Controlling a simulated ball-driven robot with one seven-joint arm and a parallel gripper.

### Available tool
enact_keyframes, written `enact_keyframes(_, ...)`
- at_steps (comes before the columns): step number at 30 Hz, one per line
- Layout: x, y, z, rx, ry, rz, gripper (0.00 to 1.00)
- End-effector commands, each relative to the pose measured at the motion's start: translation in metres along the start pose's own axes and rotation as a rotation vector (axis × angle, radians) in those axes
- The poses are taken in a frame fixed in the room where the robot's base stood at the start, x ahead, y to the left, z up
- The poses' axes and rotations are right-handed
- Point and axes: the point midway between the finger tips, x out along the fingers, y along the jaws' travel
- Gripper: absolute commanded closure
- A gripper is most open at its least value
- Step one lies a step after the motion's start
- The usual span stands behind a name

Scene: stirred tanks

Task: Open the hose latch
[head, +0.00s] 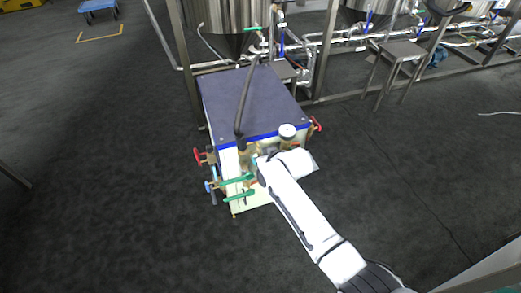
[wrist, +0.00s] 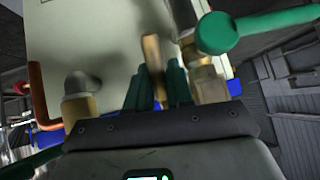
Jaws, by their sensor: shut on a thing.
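My gripper (wrist: 158,88) is in the wrist view, its two dark green fingers closed on a narrow brass-coloured lever (wrist: 151,55). The lever appears to be the hose latch. It stands out in front of the cream panel (wrist: 90,35) of the unit. In the head view my white arm reaches the front of this blue-topped unit (head: 250,98), and the gripper's fingers are hidden there among the fittings. A dark hose (head: 242,105) rises from the fittings beside the arm's end. I cannot tell how far the latch has turned.
A green valve handle (wrist: 215,33) with a brass fitting is close right of my fingers; a brass fitting (wrist: 80,105) is at left. Green levers (head: 238,180) and red handles (head: 198,156) stick out from the unit. Tanks and pipes stand behind. Floor at left is clear.

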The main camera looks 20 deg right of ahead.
Motion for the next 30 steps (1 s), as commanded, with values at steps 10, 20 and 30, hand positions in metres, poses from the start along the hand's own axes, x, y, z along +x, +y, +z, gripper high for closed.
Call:
enact_keyframes(10, -0.010, -0.003, -0.004, 0.061, -0.318, 0.000, 1.00)
enact_keyframes(20, -0.014, -0.004, -0.004, 0.108, -0.547, 0.000, 1.00)
enact_keyframes(30, -0.018, -0.004, -0.006, 0.130, -0.655, -0.001, 1.00)
